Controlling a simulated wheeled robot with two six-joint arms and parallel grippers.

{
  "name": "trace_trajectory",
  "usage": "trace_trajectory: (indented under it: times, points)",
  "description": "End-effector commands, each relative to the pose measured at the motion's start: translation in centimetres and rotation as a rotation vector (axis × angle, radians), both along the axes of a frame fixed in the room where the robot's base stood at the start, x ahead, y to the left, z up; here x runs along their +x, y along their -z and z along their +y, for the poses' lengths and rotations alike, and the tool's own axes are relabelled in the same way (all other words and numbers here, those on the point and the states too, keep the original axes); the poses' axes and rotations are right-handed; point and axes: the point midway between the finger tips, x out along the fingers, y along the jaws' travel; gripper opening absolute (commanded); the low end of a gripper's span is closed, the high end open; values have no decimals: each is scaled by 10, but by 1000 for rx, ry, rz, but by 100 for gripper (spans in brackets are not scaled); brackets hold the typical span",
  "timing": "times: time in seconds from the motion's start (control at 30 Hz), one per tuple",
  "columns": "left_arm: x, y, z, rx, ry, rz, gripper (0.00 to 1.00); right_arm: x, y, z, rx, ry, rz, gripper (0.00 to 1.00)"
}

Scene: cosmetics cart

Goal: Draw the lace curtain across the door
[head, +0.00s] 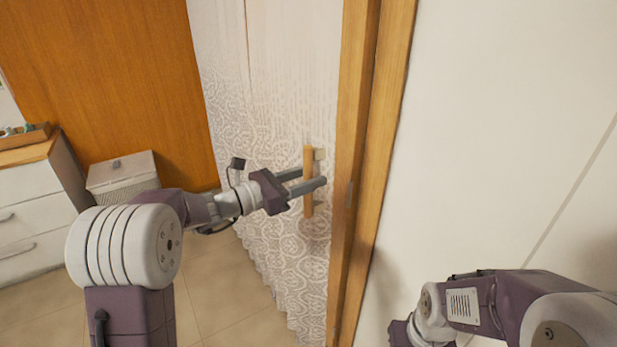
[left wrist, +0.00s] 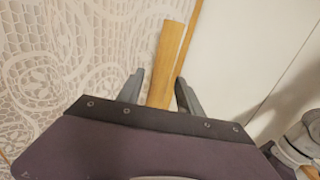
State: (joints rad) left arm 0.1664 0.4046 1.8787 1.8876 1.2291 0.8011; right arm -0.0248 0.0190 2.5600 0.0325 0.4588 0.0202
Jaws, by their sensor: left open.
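The white lace curtain (head: 265,95) hangs to the left of a wooden door frame (head: 372,150); its patterned lower part also shows in the left wrist view (left wrist: 75,50). An upright wooden handle (head: 308,207) with grey mounts stands at the curtain's right edge, near the frame. My left gripper (head: 323,176) is open at the handle's middle. In the left wrist view, the handle (left wrist: 166,62) lies between its two spread fingers, with gaps on both sides. Whether a finger touches it cannot be told. My right arm is at lower right; its gripper does not show.
A plain white wall (head: 500,110) fills the right side. An orange wood panel (head: 110,70) stands at the left back. A white drawer cabinet (head: 30,215) and a lidded white box (head: 122,172) stand at the left. The tiled floor (head: 225,290) is clear below the curtain.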

Motion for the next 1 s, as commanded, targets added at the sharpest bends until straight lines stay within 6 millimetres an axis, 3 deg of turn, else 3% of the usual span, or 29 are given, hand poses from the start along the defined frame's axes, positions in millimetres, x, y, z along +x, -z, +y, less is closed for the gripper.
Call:
trace_trajectory:
  times: [0.13,0.4,0.6,0.9,0.97,1.0]
  points:
    - [-5,1,8,1,-3,-1,43,0,3,0,0,0,0,0]
    - [-40,1,56,0,-5,0,43,0,11,0,0,0,0,0]
    - [-53,0,73,-1,-2,-1,43,0,12,0,0,0,0,0]
    - [-55,-1,71,-1,6,-1,43,0,11,0,0,0,0,0]
    - [-57,-7,58,3,35,-8,43,0,7,0,0,0,0,0]
    - [-63,-17,41,8,71,-21,43,0,3,0,0,0,0,0]
